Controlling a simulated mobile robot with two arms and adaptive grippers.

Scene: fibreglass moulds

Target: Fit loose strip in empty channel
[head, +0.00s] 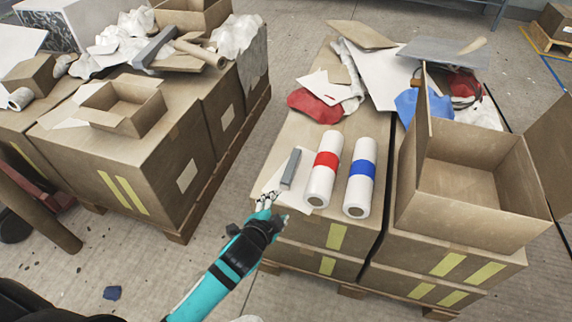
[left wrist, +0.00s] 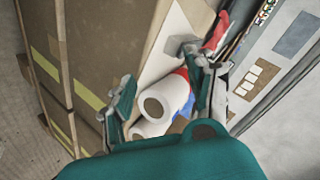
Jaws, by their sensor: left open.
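A short grey bar (head: 290,168) lies on a white sheet on the front left of the right-hand cardboard stack; I cannot tell whether it is the loose strip. A longer grey piece (head: 155,47) lies among scraps on the left stack. I cannot make out an empty channel in either view. My left gripper (head: 266,200) is just in front of the short grey bar, at the stack's near edge. Its fingers are apart in the left wrist view (left wrist: 162,66), with nothing seen held between them. My right gripper is in neither view.
A red-banded roll (head: 323,170) and a blue-banded roll (head: 360,178) lie right of the bar. An open carton (head: 470,215) stands further right. Red cloth (head: 315,105) and loose sheets lie behind. A small open box (head: 122,105) sits on the left stack. Floor shows between stacks.

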